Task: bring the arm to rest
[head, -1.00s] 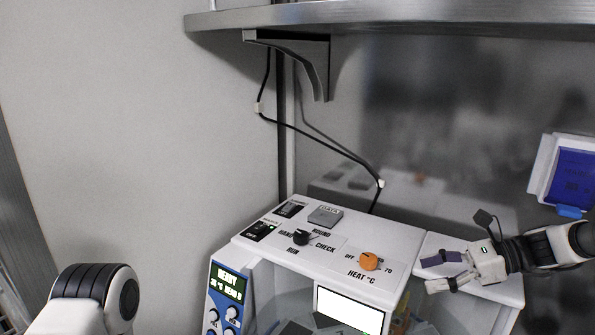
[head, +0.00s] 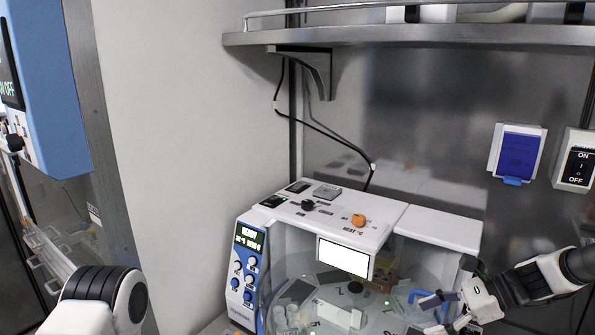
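My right gripper (head: 436,314) is at the lower right, its two fingers apart and pointing left, with nothing between them. It shows in front of the right part of a white and blue lab machine (head: 400,222); I cannot tell whether it touches anything. Part of my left arm (head: 100,298) shows at the lower left; its gripper is out of view.
The machine has an orange knob (head: 358,220), a black knob (head: 308,205) and a lit display (head: 249,238) on top and front. Below is a round clear chamber (head: 300,275). A metal shelf (head: 400,36) hangs above. A switch box (head: 575,160) is on the right wall.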

